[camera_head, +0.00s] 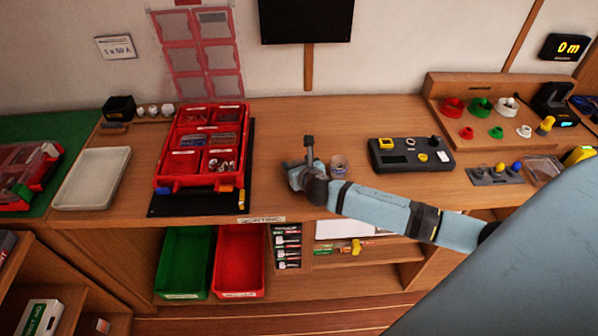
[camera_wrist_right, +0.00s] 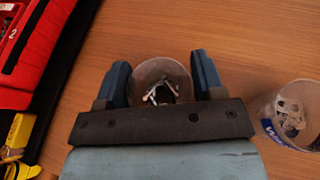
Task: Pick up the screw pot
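The screw pot (camera_wrist_right: 163,77) is a small round clear pot with light metal screws inside. In the right wrist view it stands between the two fingers of my right gripper (camera_wrist_right: 163,75), its lower part hidden by the gripper's body. My right gripper (camera_head: 304,160) also shows in the head view, low over the table, and hides the screw pot there. The fingers are spread, one on each side of the pot and close to it; I see no clear squeeze. My left gripper is in no view.
A second clear pot (camera_wrist_right: 290,115) with washers stands close to the right of the gripper; it also shows in the head view (camera_head: 338,163). A red sorting case (camera_head: 200,183) on a black mat lies left. A dark device (camera_head: 410,155) lies right.

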